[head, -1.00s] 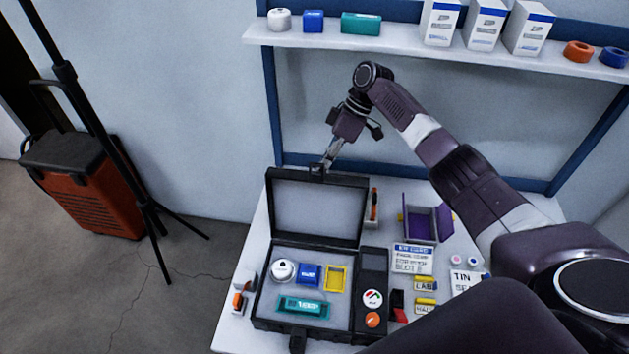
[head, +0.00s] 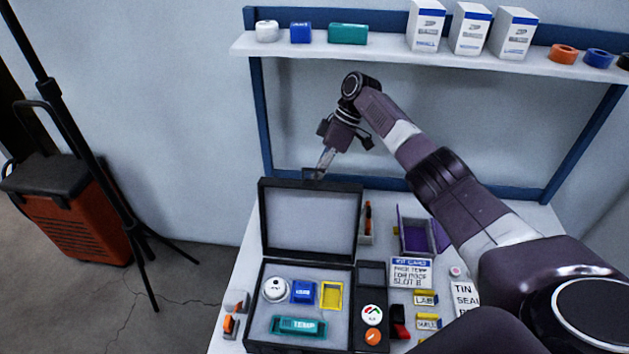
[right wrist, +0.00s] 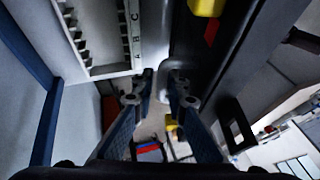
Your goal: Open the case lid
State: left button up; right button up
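The black case stands open on the bench in the head view. Its lid (head: 360,215) is raised, its grey inner face turned toward me. The case's base (head: 347,300) holds several items. My right gripper (head: 318,173) is at the lid's top edge, beside the dark handle loop there. In the right wrist view, the fingers (right wrist: 161,88) are a little apart with nothing visible between them. A black loop (right wrist: 237,125) shows to their right. Whether a finger touches the lid is unclear. My left gripper is out of view.
In the case are a white round sensor (head: 275,289), a blue block (head: 303,292), a yellow frame (head: 331,295) and a teal block (head: 299,326). A purple bin (head: 415,235) stands right of the lid. A shelf (head: 380,55) with boxes runs above. A tripod and an orange case stand left.

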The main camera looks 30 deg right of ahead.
jog(key=o, duration=0.4)
jog(key=shift+w+d+f, duration=0.15)
jog(key=shift+w+f, duration=0.05)
jog(key=shift+f, duration=0.25)
jog(key=shift+w+d+f, duration=0.15)
jog(key=shift+w+f, duration=0.05)
jog(key=shift+f, duration=0.2)
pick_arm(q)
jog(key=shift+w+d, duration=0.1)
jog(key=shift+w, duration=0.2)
pick_arm(e)
jog(key=shift+r, duration=0.35)
